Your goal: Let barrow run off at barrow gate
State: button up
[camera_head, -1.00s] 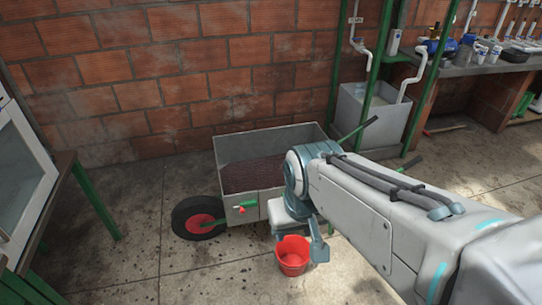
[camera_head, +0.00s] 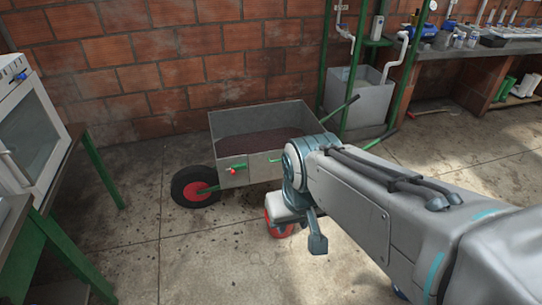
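The grey metal barrow (camera_head: 232,177) stands by the brick wall with a dark, grainy load (camera_head: 245,143) inside. My gripper points down in front of the barrow's right part, to the right of the gate. Its fingertips are not clear, and nothing shows held in it.
The barrow's wheel (camera_head: 195,188) is at its left, and a green-legged table (camera_head: 98,168) with a white oven-like box (camera_head: 32,125) stands further left. A grey basin (camera_head: 357,100) and a workbench (camera_head: 458,54) are at the back right. The floor front left is clear.

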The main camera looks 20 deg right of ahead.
aim_at(264, 166)
jog(key=u, duration=0.05)
jog(key=k, duration=0.4)
jog(key=z, duration=0.85)
jog(key=i, duration=1.75)
jog(key=u, duration=1.25)
jog(key=i, duration=0.25)
jog(key=u, duration=0.05)
